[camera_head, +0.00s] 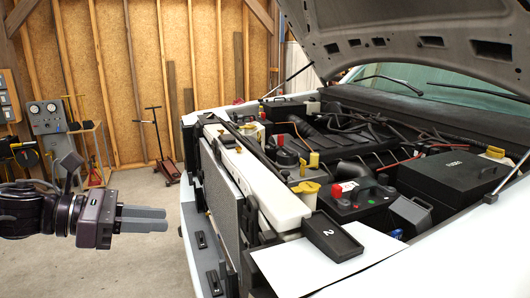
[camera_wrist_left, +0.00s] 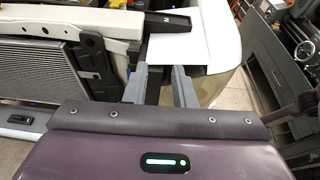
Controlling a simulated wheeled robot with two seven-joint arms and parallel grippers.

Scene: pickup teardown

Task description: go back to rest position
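My left gripper (camera_head: 152,218) is at the left of the head view, in front of the pickup and apart from it. Its two grey fingers point right, towards the truck's front. In the left wrist view its fingertips (camera_wrist_left: 160,70) stand apart with nothing between them. My right gripper is not in view.
The pickup's engine bay (camera_head: 350,150) is open under a raised hood (camera_head: 420,40). A black tray marked 2 (camera_head: 332,236) and a white panel (camera_head: 375,260) lie at its front corner. A red-based stand (camera_head: 165,165) and a workbench (camera_head: 85,140) stand behind.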

